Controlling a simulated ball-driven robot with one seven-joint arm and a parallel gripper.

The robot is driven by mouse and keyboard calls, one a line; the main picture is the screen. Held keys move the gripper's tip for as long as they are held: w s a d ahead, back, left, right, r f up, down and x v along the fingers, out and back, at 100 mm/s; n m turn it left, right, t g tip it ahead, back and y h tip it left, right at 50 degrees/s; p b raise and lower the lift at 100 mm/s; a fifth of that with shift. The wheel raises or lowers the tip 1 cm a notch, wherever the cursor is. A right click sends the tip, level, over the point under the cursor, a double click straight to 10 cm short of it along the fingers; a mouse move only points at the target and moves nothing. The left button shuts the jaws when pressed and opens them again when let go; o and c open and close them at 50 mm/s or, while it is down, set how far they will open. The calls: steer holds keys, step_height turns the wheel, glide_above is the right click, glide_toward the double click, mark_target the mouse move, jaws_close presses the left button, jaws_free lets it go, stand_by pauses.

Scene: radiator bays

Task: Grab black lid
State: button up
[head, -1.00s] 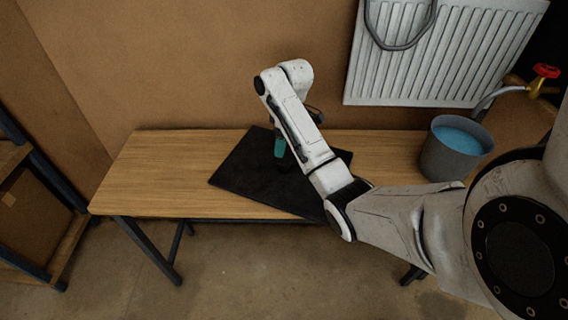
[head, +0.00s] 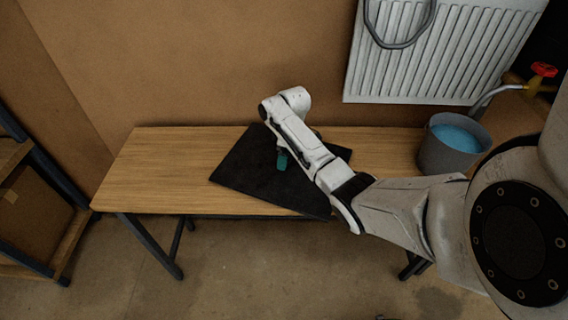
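The black lid (head: 243,172) is a flat, dark, roughly rectangular sheet lying at an angle on the wooden table, with its near corner at or slightly past the front edge. My arm reaches over it from the right and hides part of its right side. My gripper (head: 282,161) points down over the middle of the lid; only a teal part of it shows below the wrist. I cannot tell whether it touches the lid, or whether its fingers are open or shut.
The wooden table (head: 160,178) is clear on the left. A grey bucket of blue liquid (head: 448,150) stands at its right end, near a red-handled tap (head: 543,70). A white radiator (head: 440,55) hangs on the wall behind. A shelf rack (head: 35,215) stands at far left.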

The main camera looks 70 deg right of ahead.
steer(key=shift+f, duration=0.25)
steer(key=shift+c, duration=0.5)
steer(key=shift+r, duration=0.1)
steer(key=c, duration=1.4)
